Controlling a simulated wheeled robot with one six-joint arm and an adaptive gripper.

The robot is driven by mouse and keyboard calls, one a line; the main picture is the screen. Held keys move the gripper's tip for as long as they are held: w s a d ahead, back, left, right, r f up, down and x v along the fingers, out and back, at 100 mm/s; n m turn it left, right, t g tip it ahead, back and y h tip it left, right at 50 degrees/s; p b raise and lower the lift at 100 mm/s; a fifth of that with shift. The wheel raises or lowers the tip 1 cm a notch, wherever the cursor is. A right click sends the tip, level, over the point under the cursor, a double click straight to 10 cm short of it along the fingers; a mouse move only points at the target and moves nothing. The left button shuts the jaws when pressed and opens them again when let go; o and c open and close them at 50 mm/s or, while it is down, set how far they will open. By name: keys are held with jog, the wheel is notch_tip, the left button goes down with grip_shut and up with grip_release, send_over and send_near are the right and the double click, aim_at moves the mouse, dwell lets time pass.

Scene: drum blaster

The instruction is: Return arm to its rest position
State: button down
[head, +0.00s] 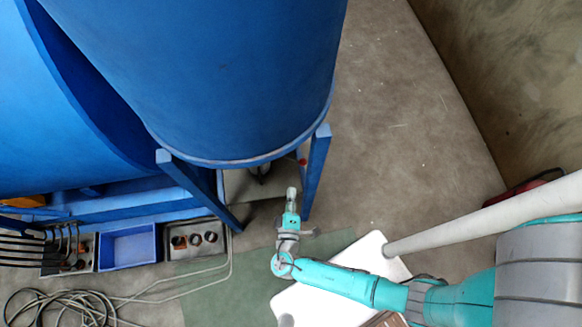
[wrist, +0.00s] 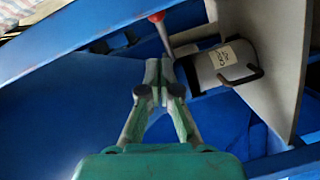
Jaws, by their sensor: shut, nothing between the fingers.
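My teal and grey arm reaches in from the lower right of the head view. My gripper (head: 292,192) points up the picture toward the blue drum's (head: 230,80) stand, just right of a grey panel (head: 232,187). In the wrist view my gripper (wrist: 159,70) is shut with its fingertips together and nothing held. A red-knobbed lever (wrist: 157,17) shows just beyond the fingertips. I cannot tell whether the fingers touch the lever.
Blue frame legs (head: 317,165) stand close to my gripper. A second blue drum (head: 50,110) is at the left. A blue bin (head: 128,247), a grey box with parts (head: 196,240) and coiled hoses (head: 55,305) lie lower left.

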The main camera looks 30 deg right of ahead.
jog(key=shift+s+a, duration=0.45)
jog(key=shift+s, duration=0.15)
